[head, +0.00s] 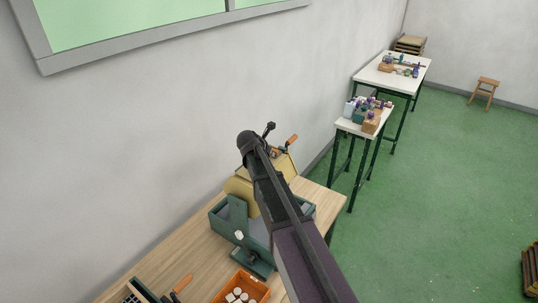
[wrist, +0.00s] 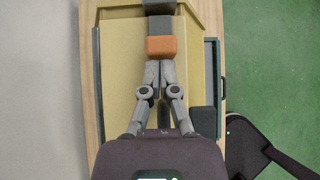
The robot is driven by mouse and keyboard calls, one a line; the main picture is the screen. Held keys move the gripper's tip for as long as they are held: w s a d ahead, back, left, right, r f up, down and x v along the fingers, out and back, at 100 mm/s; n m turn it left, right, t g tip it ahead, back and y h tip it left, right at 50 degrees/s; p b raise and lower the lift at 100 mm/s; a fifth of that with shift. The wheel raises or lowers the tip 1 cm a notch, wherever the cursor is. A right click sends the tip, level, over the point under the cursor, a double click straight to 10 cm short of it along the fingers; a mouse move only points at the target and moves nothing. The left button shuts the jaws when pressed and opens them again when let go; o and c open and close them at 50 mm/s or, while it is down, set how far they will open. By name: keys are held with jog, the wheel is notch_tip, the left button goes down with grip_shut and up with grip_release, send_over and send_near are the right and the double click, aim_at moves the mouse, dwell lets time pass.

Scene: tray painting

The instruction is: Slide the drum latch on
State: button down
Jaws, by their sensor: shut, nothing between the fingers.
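The yellow drum (wrist: 120,60) fills the middle of the wrist view, between dark green side walls. On it sits an orange block (wrist: 160,46) at the end of a dark grey bar (wrist: 158,24), which looks like the drum latch. My gripper (wrist: 160,64) is shut and empty, its fingertips at the block's near edge. I cannot tell whether they touch it. In the head view the drum (head: 240,187) stands in a green-framed machine (head: 239,222), partly behind my arm. My fingers are hidden there. An orange handle (head: 291,140) shows beyond the arm.
The machine stands on a wooden bench (head: 150,262) along the wall. An orange crate (head: 262,286) holding white pieces is at the bench's front. Two white-topped tables (head: 345,126) with several small items stand further off. Green floor lies open to the right.

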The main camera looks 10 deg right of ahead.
aim_at(275, 150)
jog(key=shift+w+d, duration=1.1)
jog(key=shift+w, duration=0.05)
jog(key=shift+r, duration=0.25)
jog(key=shift+p+v, duration=0.95)
jog(key=p+v, duration=0.5)
jog(key=v, duration=0.3)
jog(key=shift+s+a, duration=0.1)
